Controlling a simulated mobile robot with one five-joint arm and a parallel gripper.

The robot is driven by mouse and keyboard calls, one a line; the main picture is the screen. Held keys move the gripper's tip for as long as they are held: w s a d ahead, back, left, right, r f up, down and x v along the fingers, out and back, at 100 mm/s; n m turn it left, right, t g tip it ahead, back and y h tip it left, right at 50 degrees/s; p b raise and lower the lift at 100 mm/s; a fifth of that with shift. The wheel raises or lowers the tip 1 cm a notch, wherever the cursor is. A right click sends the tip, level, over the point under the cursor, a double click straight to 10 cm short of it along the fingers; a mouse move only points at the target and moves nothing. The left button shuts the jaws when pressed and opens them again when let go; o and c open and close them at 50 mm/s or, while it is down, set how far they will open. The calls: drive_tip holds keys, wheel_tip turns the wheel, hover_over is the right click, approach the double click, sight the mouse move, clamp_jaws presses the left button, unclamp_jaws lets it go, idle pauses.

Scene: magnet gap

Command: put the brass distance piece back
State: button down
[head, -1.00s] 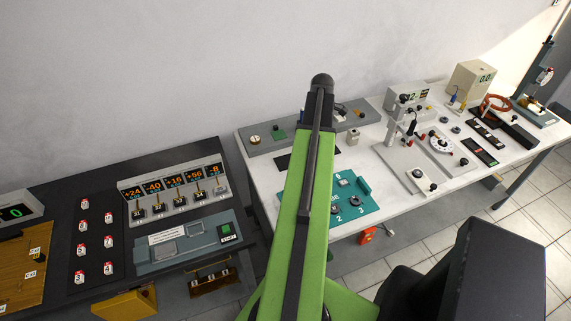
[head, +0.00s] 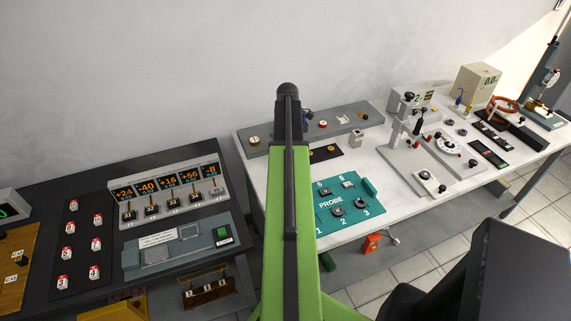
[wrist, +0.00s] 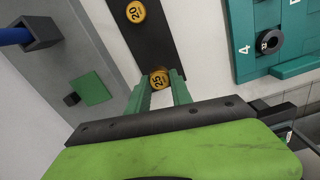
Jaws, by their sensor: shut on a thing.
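My gripper (wrist: 158,82) has green fingers and is shut on a round brass distance piece (wrist: 158,77) marked 25. The piece sits between the fingertips, at the lower end of a black strip (wrist: 150,42). I cannot tell whether it touches the strip. Another brass piece (wrist: 136,12) marked 20 lies on the strip, apart from the gripper. In the head view, the strip (head: 325,153) shows on the white table just right of my arm. My arm hides the gripper and the held piece there.
A teal numbered mat (head: 325,212) with dark round parts lies near the strip; its edge also shows in the wrist view (wrist: 247,45). A grey console (head: 345,122) with a green square (wrist: 92,88) stands along the back. Stands and instruments fill the table's right side.

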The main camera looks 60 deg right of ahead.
drive_tip(key=shift+w+a+f, duration=0.15)
drive_tip(key=shift+a, duration=0.1)
wheel_tip(320, 180, down, 4)
drive_tip(key=b, duration=0.4)
drive_tip(key=shift+f, duration=0.2)
drive_tip(key=shift+r, duration=0.25)
drive_tip(key=shift+f, duration=0.2)
drive_tip(key=c, duration=1.1)
unclamp_jaws()
drive_tip(key=shift+c, duration=0.2)
drive_tip(key=shift+r, duration=0.1)
wheel_tip(320, 180, up, 12)
drive_tip(key=p, duration=1.2)
drive_tip(key=shift+r, duration=0.25)
drive_tip(key=shift+f, duration=0.1)
